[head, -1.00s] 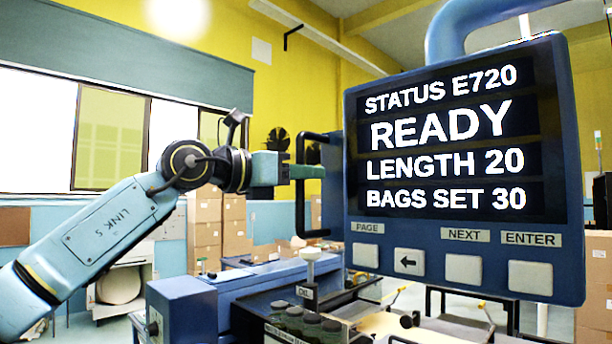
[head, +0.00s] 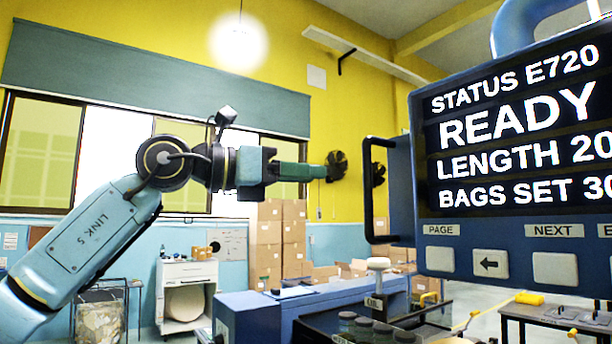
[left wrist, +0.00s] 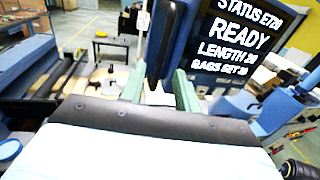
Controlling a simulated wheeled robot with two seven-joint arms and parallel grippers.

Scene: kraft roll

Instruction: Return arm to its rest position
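My left gripper (head: 322,171) shows in the head view at the end of my pale blue arm, its green fingers pointing right. It is in the air, left of the control panel's black handle (head: 369,190) and apart from it in the picture. In the left wrist view the two green fingers (left wrist: 160,90) stand apart with a clear gap and nothing held between them. The blue control panel (head: 425,250) fills the right of the head view and reads READY; its screen also shows in the left wrist view (left wrist: 240,40). My right gripper is not in view.
A blue machine bed (head: 255,312) with several dark knobs lies below the panel. Stacked cardboard boxes (head: 268,240) and a white cabinet (head: 187,285) stand farther back. A low table (head: 560,318) is at the lower right. The air around the gripper looks clear.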

